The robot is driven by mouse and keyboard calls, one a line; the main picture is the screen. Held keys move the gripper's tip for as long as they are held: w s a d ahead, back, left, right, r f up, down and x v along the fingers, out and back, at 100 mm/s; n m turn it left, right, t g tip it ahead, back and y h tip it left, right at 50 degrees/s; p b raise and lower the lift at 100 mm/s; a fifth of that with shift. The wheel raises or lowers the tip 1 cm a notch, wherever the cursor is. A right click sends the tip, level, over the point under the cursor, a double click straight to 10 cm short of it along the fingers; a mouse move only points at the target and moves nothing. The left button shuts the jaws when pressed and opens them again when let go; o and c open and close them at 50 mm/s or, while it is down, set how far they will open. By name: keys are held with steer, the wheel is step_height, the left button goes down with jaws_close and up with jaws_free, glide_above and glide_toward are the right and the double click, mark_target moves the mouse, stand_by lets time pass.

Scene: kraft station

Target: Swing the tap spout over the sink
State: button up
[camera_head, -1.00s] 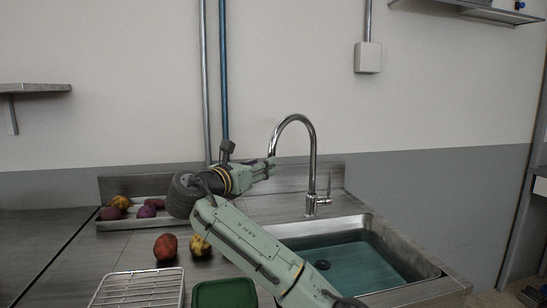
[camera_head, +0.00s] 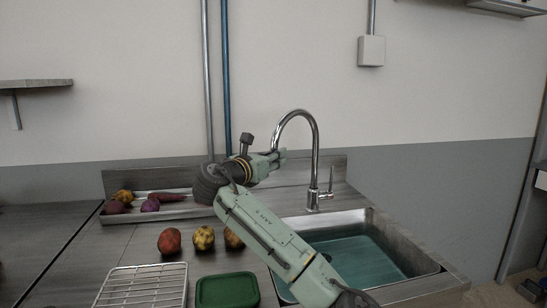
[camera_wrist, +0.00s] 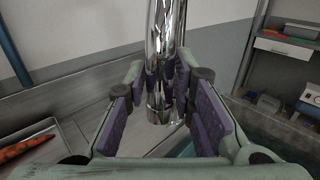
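The chrome tap (camera_head: 316,165) stands at the back edge of the sink (camera_head: 365,255), its tall gooseneck arching to the left. The spout's downturned end lies left of the basin, over the counter side. My gripper (camera_head: 274,155) is at that end, which it partly hides in the head view. In the wrist view, the shiny spout (camera_wrist: 165,45) hangs between the purple-padded fingers of my gripper (camera_wrist: 163,95). The fingers stand apart on either side of it; I cannot tell whether the far tips touch it.
A shallow tray (camera_head: 175,212) with vegetables lies behind my arm. Several potatoes (camera_head: 169,241), a wire rack (camera_head: 142,287) and a green-lidded box (camera_head: 227,291) are on the counter in front. The basin is clear apart from its drain. Pipes run up the wall.

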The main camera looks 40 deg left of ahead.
jaws_close()
stand_by(0.5)
